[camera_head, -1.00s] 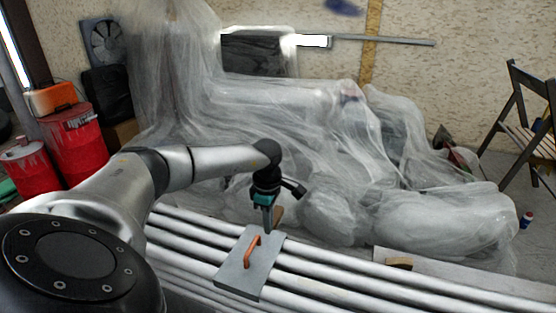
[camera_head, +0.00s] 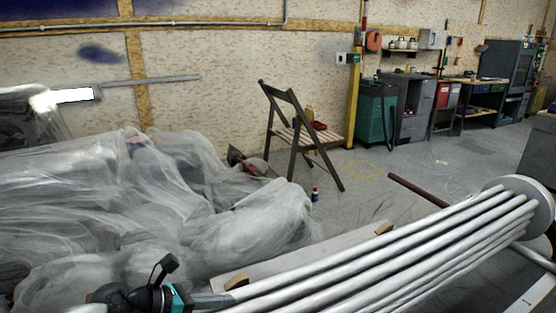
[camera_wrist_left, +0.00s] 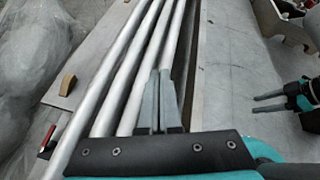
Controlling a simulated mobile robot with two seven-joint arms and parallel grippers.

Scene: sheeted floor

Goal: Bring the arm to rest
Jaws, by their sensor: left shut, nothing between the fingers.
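My left gripper (camera_head: 230,299) shows at the bottom left of the head view, low by the near end of the silver pipes. In the left wrist view its two grey fingers (camera_wrist_left: 160,102) lie side by side, shut and empty, in front of the pipes (camera_wrist_left: 122,75). Whether they touch the pipes I cannot tell. Most of my left arm is outside the head view.
The pipes (camera_head: 400,255) run to a round end plate (camera_head: 530,200) at right. Wooden blocks (camera_head: 237,281) sit beside them. Sheeted heaps (camera_head: 120,200) fill the left. A folding chair (camera_head: 300,135) stands behind. Open floor (camera_head: 390,170) lies beyond the pipes. A red item (camera_wrist_left: 48,138) lies beside the pipes.

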